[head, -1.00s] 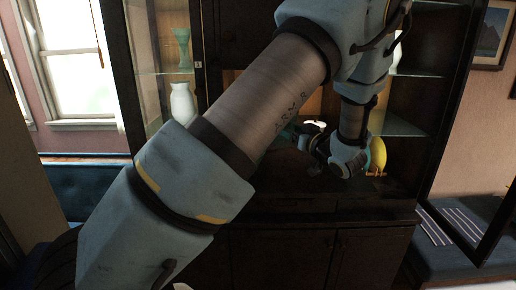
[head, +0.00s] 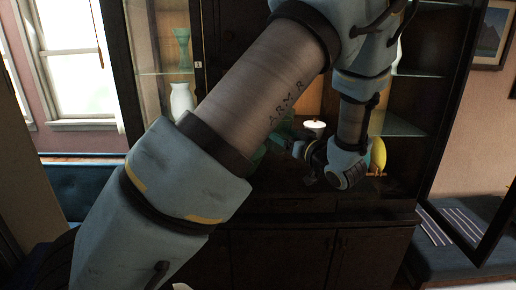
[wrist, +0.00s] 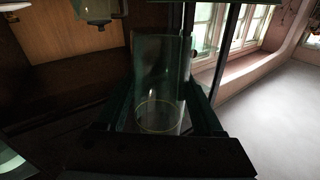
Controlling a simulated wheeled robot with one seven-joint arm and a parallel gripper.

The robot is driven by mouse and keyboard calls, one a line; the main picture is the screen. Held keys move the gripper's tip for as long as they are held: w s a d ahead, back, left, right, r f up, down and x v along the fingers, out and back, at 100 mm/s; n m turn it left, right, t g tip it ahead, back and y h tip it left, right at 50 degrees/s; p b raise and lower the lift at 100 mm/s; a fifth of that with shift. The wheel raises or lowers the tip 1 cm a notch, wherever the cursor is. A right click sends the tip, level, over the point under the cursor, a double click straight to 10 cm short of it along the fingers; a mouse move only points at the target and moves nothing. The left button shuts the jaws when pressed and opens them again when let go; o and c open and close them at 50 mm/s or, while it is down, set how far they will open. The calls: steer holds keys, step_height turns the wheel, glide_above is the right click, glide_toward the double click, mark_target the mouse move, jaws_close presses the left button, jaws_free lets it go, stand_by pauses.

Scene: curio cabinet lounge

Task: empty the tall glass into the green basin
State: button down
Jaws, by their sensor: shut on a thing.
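My gripper (wrist: 162,104) is shut on a clear tall glass (wrist: 160,70) in the wrist view, with a dark finger on each side. A pale yellowish ring shows at the glass's near end; I cannot make out any contents. In the head view my gripper (head: 290,143) is in front of the cabinet's middle opening, largely behind my arm, and the glass cannot be made out. A green patch (head: 284,124) shows beside my arm there; I cannot tell whether it is the green basin.
A white vessel (head: 315,128) stands in the cabinet behind my gripper, and a yellow object (head: 378,153) is to its right. A white vase (head: 182,101) and a green vase (head: 182,48) stand on the left shelves. An open cabinet door (head: 480,150) is at the right.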

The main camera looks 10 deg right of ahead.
steer(key=s+a, duration=0.3)
steer(key=s, duration=0.2)
steer(key=shift+a, duration=0.25)
stand_by(0.7)
stand_by(0.5)
